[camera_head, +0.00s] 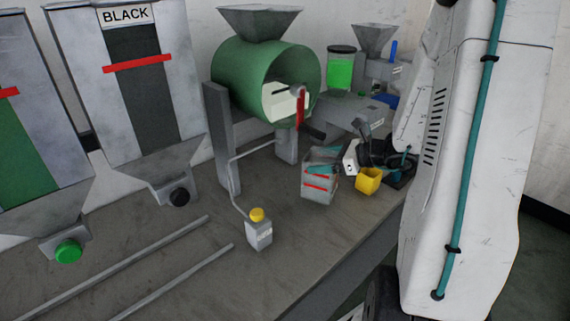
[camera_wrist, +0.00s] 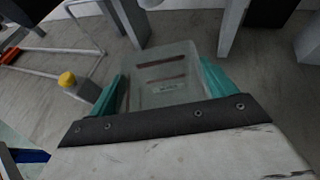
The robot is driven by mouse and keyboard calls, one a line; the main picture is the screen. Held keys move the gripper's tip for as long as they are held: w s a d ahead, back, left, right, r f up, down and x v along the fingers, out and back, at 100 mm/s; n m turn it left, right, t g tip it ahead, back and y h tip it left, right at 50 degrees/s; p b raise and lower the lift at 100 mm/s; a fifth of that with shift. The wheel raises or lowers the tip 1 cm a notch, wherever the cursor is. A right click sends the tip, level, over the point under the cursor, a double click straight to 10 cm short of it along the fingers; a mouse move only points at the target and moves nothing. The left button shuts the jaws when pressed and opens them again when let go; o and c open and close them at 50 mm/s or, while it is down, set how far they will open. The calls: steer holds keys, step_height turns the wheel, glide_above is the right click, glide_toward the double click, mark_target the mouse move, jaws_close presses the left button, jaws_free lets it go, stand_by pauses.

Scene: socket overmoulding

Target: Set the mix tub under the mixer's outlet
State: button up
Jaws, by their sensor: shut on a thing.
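The mix tub (camera_head: 318,190) is a clear grey box with red lines on its side. My gripper (camera_head: 323,168) is shut on it, with teal fingers on either side. In the wrist view the tub (camera_wrist: 163,78) sits upright-looking between the fingers (camera_wrist: 160,85). The mixer (camera_head: 237,78) is a green drum with a hopper on top. Its pale outlet (camera_head: 280,103) with a red handle (camera_head: 300,108) faces front right. In the head view the tub is lower than the outlet and a little right of it. I cannot tell whether the tub touches the bench.
A box with a yellow button (camera_head: 259,232) stands on the bench left of the tub, joined to the mixer by a bent pipe. A yellow cup (camera_head: 368,181) is just right of the tub. Two rails (camera_head: 150,258) lie at front left. Mixer legs (camera_head: 286,146) stand behind the tub.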

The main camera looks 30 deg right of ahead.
steer(key=r+x, duration=0.1)
steer(key=x, duration=1.1)
steer(key=shift+w+a, duration=0.1)
steer(key=o, duration=1.1)
steer(key=shift+o, duration=0.2)
steer(key=v, duration=1.2)
